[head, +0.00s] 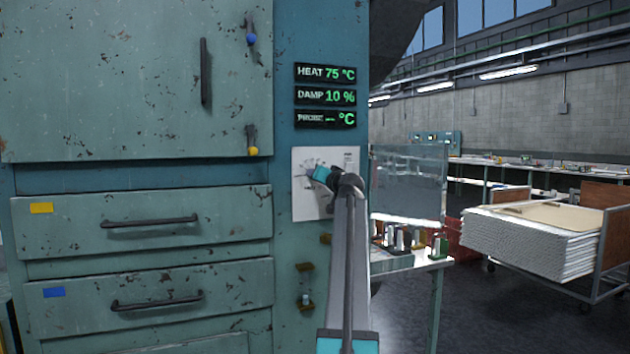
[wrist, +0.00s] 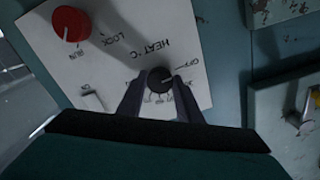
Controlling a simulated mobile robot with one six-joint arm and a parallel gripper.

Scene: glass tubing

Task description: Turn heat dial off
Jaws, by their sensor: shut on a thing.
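The heat dial (wrist: 159,79) is a black round knob on a white control plate, with "HEAT °C" and "OFF" lettered around it in the wrist view. My gripper (wrist: 158,88) is shut on the dial, with a dark finger on either side of it. In the head view my gripper (head: 322,175) is at the white plate (head: 305,206) and hides the dial. The heat display (head: 326,73) reads 75 °C. The dial's exact setting is hard to read.
A red knob (wrist: 71,23) marked RUN and LOCK and a pale switch (wrist: 92,100) share the plate. Two drawers and a door with a dark handle (head: 206,72) are left. A table with bottles (head: 438,245) and a loaded cart (head: 530,235) stand right.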

